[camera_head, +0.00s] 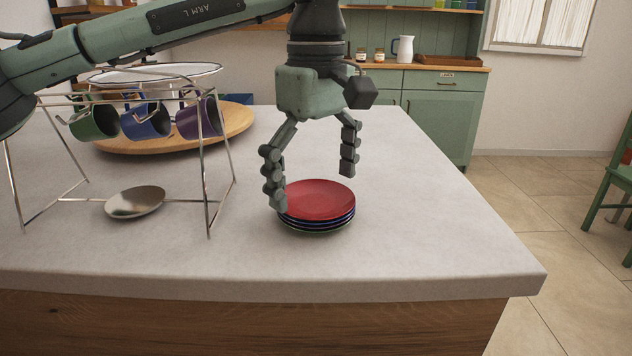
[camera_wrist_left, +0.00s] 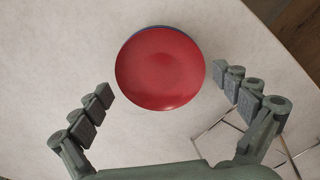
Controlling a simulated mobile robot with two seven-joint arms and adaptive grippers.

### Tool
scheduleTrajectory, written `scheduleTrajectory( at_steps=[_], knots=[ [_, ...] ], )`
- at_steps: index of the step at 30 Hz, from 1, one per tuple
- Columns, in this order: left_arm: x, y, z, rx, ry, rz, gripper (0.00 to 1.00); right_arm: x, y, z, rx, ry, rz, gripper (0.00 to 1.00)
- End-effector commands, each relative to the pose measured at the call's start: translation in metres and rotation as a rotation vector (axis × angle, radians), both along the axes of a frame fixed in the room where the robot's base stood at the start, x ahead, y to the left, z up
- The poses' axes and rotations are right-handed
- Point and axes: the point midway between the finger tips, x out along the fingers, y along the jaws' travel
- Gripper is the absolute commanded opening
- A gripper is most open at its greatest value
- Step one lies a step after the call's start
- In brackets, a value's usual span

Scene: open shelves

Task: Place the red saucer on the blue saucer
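The red saucer (camera_head: 318,199) lies on top of a small stack on the counter. The blue saucer (camera_head: 320,217) is directly under it, with only its rim showing. In the left wrist view the red saucer (camera_wrist_left: 160,68) covers most of the blue saucer (camera_wrist_left: 160,28), whose edge shows at the top. My left gripper (camera_head: 314,188) is open above the stack, pointing down. In the left wrist view its fingers (camera_wrist_left: 168,88) are spread to either side of the red saucer with gaps between. My right gripper is in neither view.
A dark green saucer edge (camera_head: 318,231) shows at the bottom of the stack. A wire rack (camera_head: 203,175) with hanging mugs stands to the left, with a metal spoon-like dish (camera_head: 135,202) below. A round wooden board (camera_head: 235,125) is behind it. The counter's right side is clear.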

Motion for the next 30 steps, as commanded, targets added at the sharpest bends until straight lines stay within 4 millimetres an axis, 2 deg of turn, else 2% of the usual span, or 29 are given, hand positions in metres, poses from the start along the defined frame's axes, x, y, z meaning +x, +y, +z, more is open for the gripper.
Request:
scheduleTrajectory(
  at_steps=[9, 12, 24, 30],
  knots=[
    [0.0, 0.0, 0.006, 0.0, -0.001, 0.0, 0.99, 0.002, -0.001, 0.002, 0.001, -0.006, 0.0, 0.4],
    [0.0, 0.0, 0.016, -0.001, -0.002, 0.0, 0.99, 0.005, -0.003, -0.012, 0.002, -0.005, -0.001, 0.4],
    [0.0, -0.001, 0.102, -0.001, -0.002, -0.001, 0.99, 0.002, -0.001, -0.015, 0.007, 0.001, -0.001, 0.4],
    [0.0, -0.001, 0.125, 0.0, 0.0, -0.001, 0.99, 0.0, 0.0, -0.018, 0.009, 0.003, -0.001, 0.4]
  ],
)
